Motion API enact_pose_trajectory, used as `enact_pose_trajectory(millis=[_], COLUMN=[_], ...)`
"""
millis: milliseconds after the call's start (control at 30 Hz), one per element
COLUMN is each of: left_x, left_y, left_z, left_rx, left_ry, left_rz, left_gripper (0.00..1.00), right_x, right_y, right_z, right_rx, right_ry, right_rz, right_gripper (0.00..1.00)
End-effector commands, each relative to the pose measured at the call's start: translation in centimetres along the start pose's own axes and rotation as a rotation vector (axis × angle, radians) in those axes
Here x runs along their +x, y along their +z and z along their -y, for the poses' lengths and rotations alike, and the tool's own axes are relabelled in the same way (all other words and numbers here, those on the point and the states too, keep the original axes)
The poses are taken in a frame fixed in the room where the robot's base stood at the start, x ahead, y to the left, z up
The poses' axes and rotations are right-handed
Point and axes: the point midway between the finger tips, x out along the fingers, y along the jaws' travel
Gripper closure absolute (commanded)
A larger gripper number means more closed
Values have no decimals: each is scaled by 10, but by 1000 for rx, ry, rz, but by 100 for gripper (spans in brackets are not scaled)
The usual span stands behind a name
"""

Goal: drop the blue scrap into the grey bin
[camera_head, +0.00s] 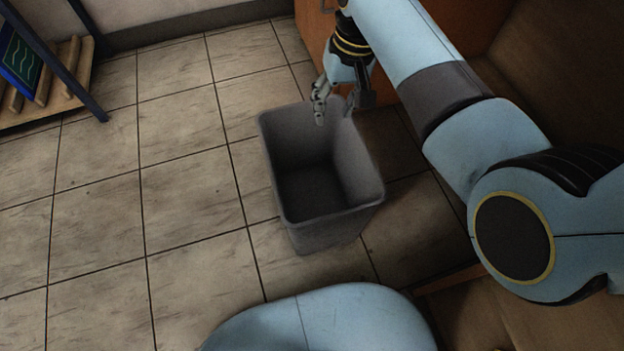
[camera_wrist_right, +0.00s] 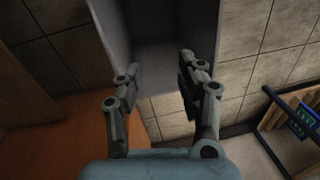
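The grey bin (camera_head: 312,237) stands on the tiled floor, open at the top, in the middle of the head view. Its inside looks dark and I make out nothing in it. My right gripper (camera_head: 338,108) is at the bin's far rim, pointing down. In the right wrist view my right gripper (camera_wrist_right: 158,76) has its fingers spread with nothing between them, and the grey bin (camera_wrist_right: 117,42) shows beyond them. I see no blue scrap in either view. My left gripper is out of view.
An orange-brown cabinet (camera_head: 313,35) stands just behind the bin. A low wooden rack (camera_head: 70,75) with dark posts and a blue board (camera_head: 22,62) is at the far left. The floor (camera_head: 180,170) left of the bin is clear.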

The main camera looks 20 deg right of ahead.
Motion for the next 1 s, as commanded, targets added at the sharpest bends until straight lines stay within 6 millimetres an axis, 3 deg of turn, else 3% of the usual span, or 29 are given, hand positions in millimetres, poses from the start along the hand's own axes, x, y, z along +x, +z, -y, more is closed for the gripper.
enact_pose_trajectory(millis=[100,333,1000], left_x=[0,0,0], left_y=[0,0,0], left_z=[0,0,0], left_rx=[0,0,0], left_ry=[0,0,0], left_rz=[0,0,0], left_gripper=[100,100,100], right_x=[-27,-58,-63], right_y=[-1,0,0], right_z=[0,0,0], right_rx=[0,0,0], right_ry=[0,0,0], right_rz=[-4,0,1], right_gripper=[61,61,61])
